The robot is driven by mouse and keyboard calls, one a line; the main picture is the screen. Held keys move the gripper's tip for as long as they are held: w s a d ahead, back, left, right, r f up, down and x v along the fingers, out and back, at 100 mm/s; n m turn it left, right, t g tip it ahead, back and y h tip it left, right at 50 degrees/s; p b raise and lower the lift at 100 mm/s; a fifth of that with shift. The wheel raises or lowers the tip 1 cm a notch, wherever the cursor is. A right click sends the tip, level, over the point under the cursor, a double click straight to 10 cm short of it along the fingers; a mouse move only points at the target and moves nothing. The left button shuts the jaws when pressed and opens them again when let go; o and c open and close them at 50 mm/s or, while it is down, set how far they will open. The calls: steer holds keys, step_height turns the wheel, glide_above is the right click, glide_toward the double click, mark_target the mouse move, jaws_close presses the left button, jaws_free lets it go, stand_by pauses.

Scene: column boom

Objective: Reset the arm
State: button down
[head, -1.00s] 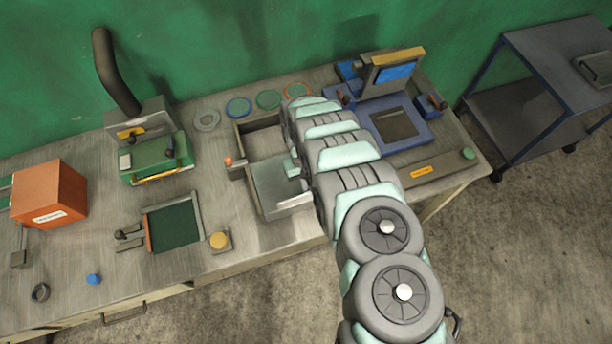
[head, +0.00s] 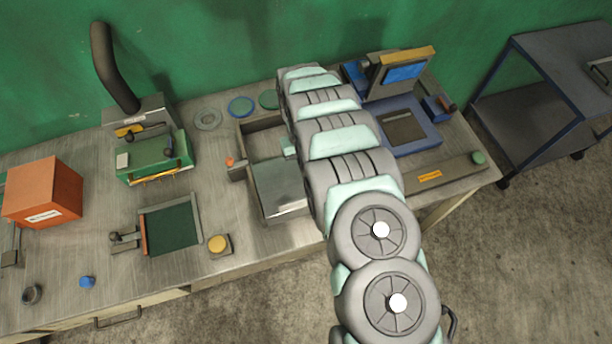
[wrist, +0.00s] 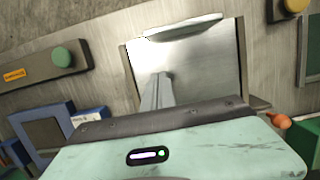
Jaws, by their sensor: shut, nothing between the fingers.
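My arm runs up the middle of the head view across the bench, and its links hide most of my gripper there. In the wrist view my gripper (wrist: 156,94) shows as a teal housing along the bottom with its fingers together and nothing between them. It is above an open-topped bin with a shiny metal plate (wrist: 202,70), which has a pale bar along its edge. The same plate (head: 279,186) shows in the head view just left of my arm. The wrist view does not show clearly how far the fingertips are above the plate.
A blue fixture with a screen (head: 404,72) stands right of my arm. A green fixture (head: 152,155), an orange box (head: 42,192), a dark green tray (head: 172,229) and a yellow button (head: 217,243) are to the left. A cart (head: 530,120) stands at the far right.

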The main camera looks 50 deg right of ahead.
steer(key=shift+b+v, duration=0.6)
steer(key=shift+v, duration=2.25)
steer(key=shift+w, duration=0.1)
